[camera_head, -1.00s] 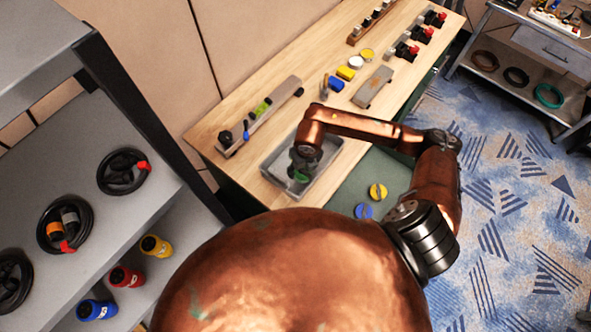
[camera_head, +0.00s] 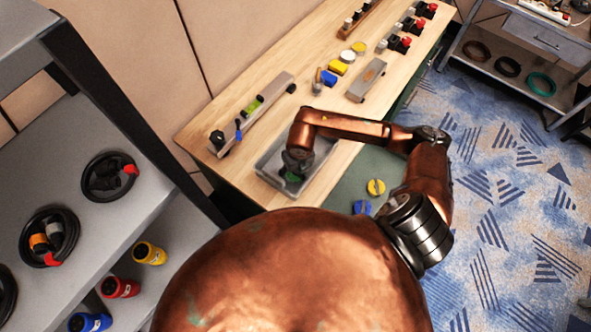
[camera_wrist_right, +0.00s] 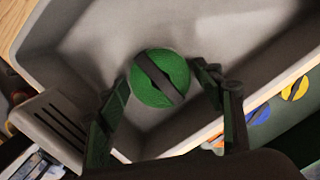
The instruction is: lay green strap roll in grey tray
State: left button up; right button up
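The green strap roll (camera_wrist_right: 160,78) has a dark band across it and sits between the fingertips of my right gripper (camera_wrist_right: 162,76) in the right wrist view. My left gripper is not in view.
A level-like bar (camera_head: 250,115) lies behind the tray. A grey shelf (camera_head: 130,205) with cable coils stands at left.

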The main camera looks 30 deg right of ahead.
aim_at(297, 175)
jog(key=shift+o, duration=0.7)
jog(key=shift+r, duration=0.15)
notch_tip(297, 175, up, 12)
jog(key=s, duration=0.1)
jog(key=shift+s, duration=0.2)
